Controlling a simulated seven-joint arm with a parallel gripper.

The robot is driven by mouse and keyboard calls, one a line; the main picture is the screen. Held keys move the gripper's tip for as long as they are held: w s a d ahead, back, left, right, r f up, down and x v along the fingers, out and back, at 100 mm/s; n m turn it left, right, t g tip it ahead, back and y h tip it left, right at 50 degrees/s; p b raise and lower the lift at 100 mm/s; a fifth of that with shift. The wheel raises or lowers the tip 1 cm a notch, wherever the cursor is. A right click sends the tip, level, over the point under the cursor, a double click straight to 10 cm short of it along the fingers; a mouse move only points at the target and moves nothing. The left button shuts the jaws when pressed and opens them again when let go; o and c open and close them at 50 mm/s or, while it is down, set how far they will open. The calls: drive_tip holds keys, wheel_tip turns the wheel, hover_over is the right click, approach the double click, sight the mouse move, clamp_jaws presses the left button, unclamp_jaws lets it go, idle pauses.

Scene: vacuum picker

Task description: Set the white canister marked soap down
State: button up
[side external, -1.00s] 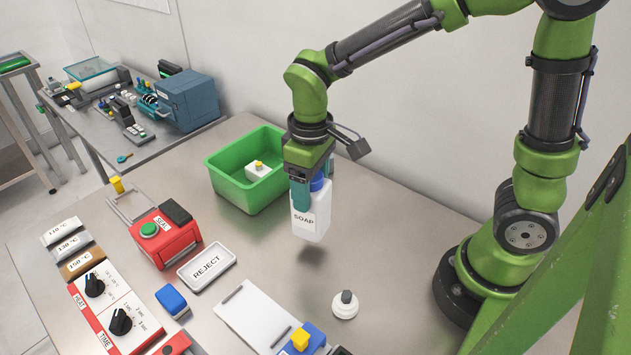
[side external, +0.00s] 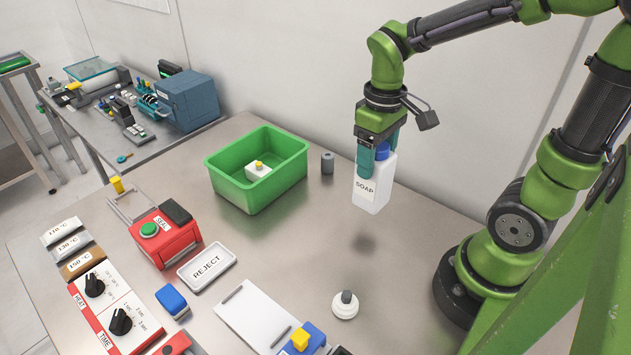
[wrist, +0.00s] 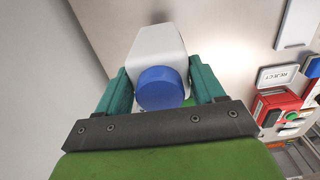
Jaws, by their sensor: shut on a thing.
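The white canister marked soap (side external: 372,187) hangs upright above the metal table, with its shadow on the surface below and to the left. My gripper (side external: 377,158) is shut on it near its blue cap (side external: 382,151). In the wrist view the canister (wrist: 158,46) sits between the two teal fingers of my gripper (wrist: 160,88), with the blue cap (wrist: 162,88) nearest the camera. The canister's base is clear of the table.
A green bin (side external: 226,184) holding a small white item stands left of the canister. A grey cylinder (side external: 328,163) stands between them. A round white piece with a dark knob (side external: 345,305) lies in front. The reject tray (side external: 207,267) is at front left. Bare table surrounds the shadow.

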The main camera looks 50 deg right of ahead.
drive_tip(key=shift+w+d+f, duration=0.35)
drive_tip(key=shift+d+f, duration=0.15)
drive_tip(key=shift+f, duration=0.55)
drive_tip(key=shift+w+d+f, duration=0.35)
drive_tip(key=shift+d+f, duration=0.15)
drive_tip(key=shift+f, duration=0.55)
drive_tip(key=shift+w+d+f, duration=0.35)
drive_tip(key=shift+d+f, duration=0.15)
drive_tip(key=shift+f, duration=0.7)
drive_tip(key=o, duration=1.7)
